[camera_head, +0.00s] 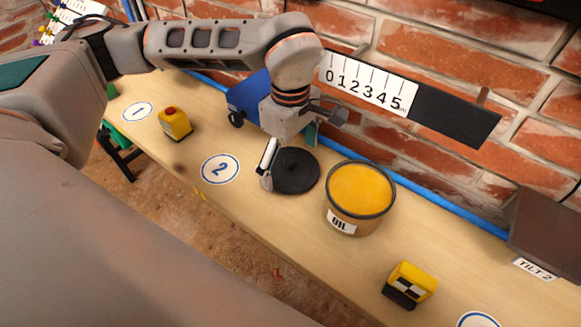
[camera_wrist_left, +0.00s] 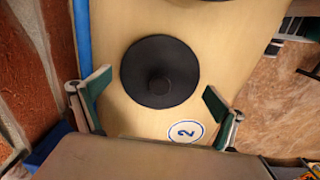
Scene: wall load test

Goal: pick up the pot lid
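The pot lid is a round black disc with a knob. It lies flat on the wooden bench in the head view (camera_head: 301,182) and sits near the middle of the left wrist view (camera_wrist_left: 140,72), knob toward the camera. My left gripper (camera_head: 289,161) is open, over the lid, its fingers spread to either side. In the left wrist view the open fingers (camera_wrist_left: 157,84) are wide apart with nothing between them; the lid appears beyond the tips. I cannot tell the exact height gap. My right gripper is not in view.
A yellow-filled tub marked OIL (camera_head: 361,188) stands close right of the lid. The bench (camera_head: 250,215) also carries a yellow-black block (camera_head: 410,282), a yellow object with a red top (camera_head: 175,124) and a blue wheeled box (camera_head: 246,98). A numbered scale board (camera_head: 365,85) hangs behind.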

